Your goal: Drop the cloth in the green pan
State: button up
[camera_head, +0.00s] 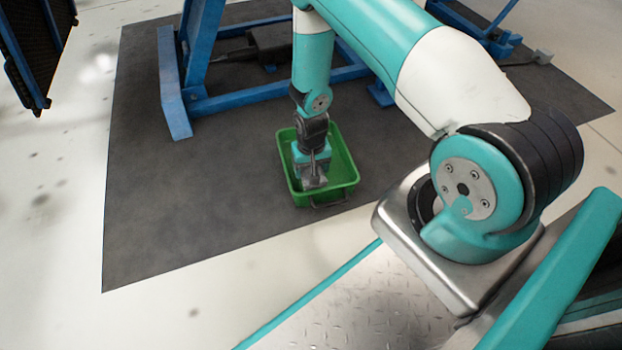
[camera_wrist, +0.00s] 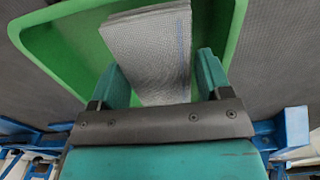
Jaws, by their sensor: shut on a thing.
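The green pan (camera_head: 345,168) sits on the dark mat, and its rim and wall also show in the wrist view (camera_wrist: 60,55). My gripper (camera_head: 313,178) points down inside the pan's outline in the head view. In the wrist view, my gripper (camera_wrist: 160,82) has the grey-white folded cloth (camera_wrist: 150,45) between its two teal fingers and is shut on it. The cloth has a faint blue stripe and lies over the pan's opening. In the head view the cloth is hard to tell apart from the gripper. I cannot tell whether the cloth touches the pan's floor.
A blue steel frame (camera_head: 172,85) stands on the dark mat (camera_head: 180,220) just behind the pan. A dark box-shaped part (camera_head: 270,45) sits within that frame. A dark panel (camera_head: 38,40) is at the top left. The mat to the left of the pan is clear.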

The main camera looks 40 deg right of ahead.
jog(key=shift+f+b, duration=0.9)
jog(key=shift+f, duration=0.95)
jog(key=shift+f, duration=0.2)
jog(key=o, duration=0.8)
jog(key=shift+o, duration=0.2)
jog(key=shift+r, duration=0.1)
